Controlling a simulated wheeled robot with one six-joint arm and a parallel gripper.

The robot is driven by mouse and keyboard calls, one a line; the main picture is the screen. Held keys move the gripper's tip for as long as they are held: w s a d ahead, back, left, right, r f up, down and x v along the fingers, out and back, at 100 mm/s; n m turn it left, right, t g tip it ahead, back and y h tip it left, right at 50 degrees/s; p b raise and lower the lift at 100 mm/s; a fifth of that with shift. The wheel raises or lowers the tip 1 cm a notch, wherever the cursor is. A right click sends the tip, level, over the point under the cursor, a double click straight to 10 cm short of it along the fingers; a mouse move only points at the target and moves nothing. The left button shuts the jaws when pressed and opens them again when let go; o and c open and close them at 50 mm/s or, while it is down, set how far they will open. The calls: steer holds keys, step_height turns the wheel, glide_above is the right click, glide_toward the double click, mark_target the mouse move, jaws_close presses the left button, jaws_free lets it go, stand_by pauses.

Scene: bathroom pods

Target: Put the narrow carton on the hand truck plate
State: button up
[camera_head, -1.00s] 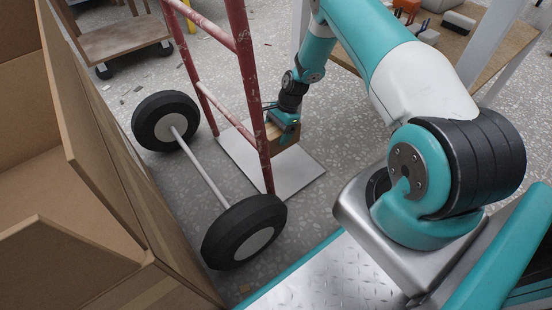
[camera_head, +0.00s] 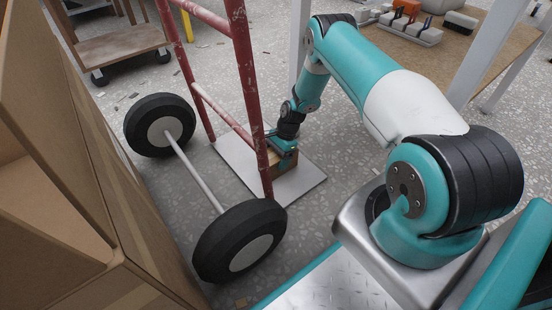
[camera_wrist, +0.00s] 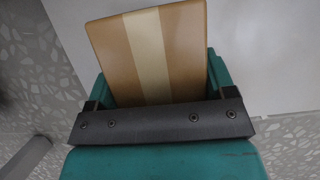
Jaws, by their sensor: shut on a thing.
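The narrow carton (camera_wrist: 150,55) is brown with a pale tape stripe. In the wrist view it sits between the teal jaws of my gripper (camera_wrist: 158,90), which is shut on it. In the head view the carton (camera_head: 287,165) is at or just above the hand truck plate (camera_head: 302,183), partly hidden by my gripper (camera_head: 280,150) and a red upright. I cannot tell whether its underside touches the plate. The plate is a flat pale metal sheet on the floor. The hand truck's red frame (camera_head: 243,75) rises from it.
Two black wheels (camera_head: 240,240) on a grey axle (camera_head: 195,170) stand left of the plate. Large open cardboard boxes (camera_head: 70,190) fill the left side. A table (camera_head: 455,50) with tools is at upper right, and a wooden cart (camera_head: 120,40) at upper left.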

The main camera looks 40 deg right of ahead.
steer(key=shift+f, duration=0.15)
steer(key=o, duration=1.1)
steer(key=shift+o, duration=0.2)
steer(key=shift+p+v, duration=2.25)
steer(key=shift+v, duration=1.65)
